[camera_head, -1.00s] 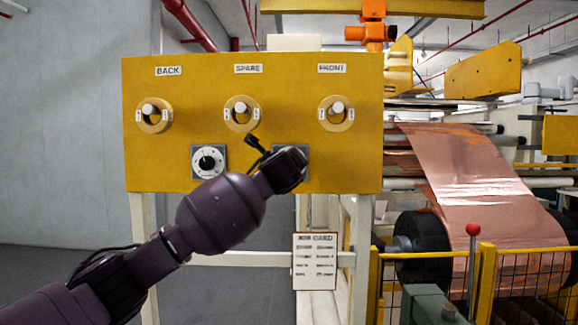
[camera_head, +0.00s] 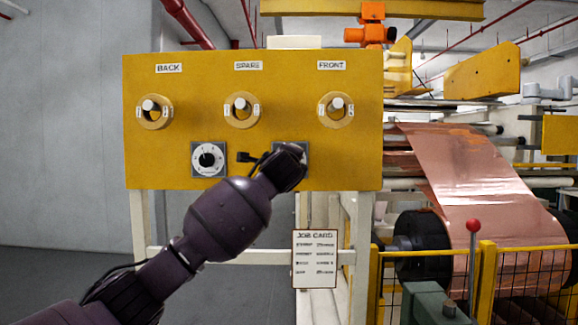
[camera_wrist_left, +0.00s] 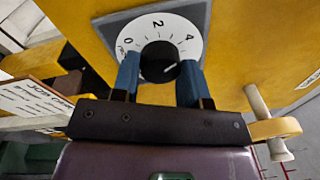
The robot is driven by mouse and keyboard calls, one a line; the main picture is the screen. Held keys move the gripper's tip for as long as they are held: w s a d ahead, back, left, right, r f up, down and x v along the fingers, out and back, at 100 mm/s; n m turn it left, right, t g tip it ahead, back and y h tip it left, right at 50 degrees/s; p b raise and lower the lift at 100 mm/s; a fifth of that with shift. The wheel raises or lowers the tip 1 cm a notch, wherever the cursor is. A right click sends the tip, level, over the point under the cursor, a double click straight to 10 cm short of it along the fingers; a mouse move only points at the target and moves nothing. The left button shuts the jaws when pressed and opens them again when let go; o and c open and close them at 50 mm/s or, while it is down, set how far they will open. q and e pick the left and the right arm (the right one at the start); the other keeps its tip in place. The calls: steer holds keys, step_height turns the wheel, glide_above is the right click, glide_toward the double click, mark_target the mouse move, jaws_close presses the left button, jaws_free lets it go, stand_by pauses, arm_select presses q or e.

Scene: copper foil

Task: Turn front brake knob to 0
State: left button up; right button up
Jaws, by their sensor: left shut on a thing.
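The front brake knob (camera_wrist_left: 163,57) is a black knob on a white dial (camera_wrist_left: 158,23) with a grey square plate, seen in the left wrist view. The numbers 0, 2 and 4 show on the dial. A short white mark on the knob points to the right and slightly up there, towards the 4 side. My left gripper (camera_wrist_left: 158,68) is shut on the knob, with one blue finger on each side. In the head view my left gripper (camera_head: 291,165) covers this knob and most of its plate (camera_head: 305,151). My right gripper is not in view.
The yellow panel (camera_head: 290,85) carries three selector switches along its top, labelled BACK, SPARE and FRONT. Another dial knob (camera_head: 207,159) sits to the left of my gripper. A job card (camera_head: 314,259) hangs below. Copper foil (camera_head: 460,170) runs over rollers at the right.

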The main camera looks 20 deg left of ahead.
arm_select(q)
steer(key=shift+d+f+n+y+b, duration=0.1)
steer(key=shift+n+y+b, duration=0.5)
steer(key=shift+n, duration=4.8)
steer(key=shift+d+n+y+b, duration=0.1)
steer(key=shift+n+y+b, duration=0.45)
steer(key=shift+n, duration=4.85)
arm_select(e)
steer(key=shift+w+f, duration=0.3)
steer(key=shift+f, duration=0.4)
arm_select(q)
steer(key=shift+a, duration=0.1)
steer(key=o, duration=0.9)
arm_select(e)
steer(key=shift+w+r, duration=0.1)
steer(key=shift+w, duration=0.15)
arm_select(q)
steer(key=shift+s, duration=0.15)
steer(key=v, duration=0.5)
steer(key=b+v, duration=0.1)
steer(key=v, duration=0.4)
steer(key=shift+s+d+b, duration=0.2)
steer(key=shift+d+b, duration=0.05)
steer(key=shift+b, duration=0.05)
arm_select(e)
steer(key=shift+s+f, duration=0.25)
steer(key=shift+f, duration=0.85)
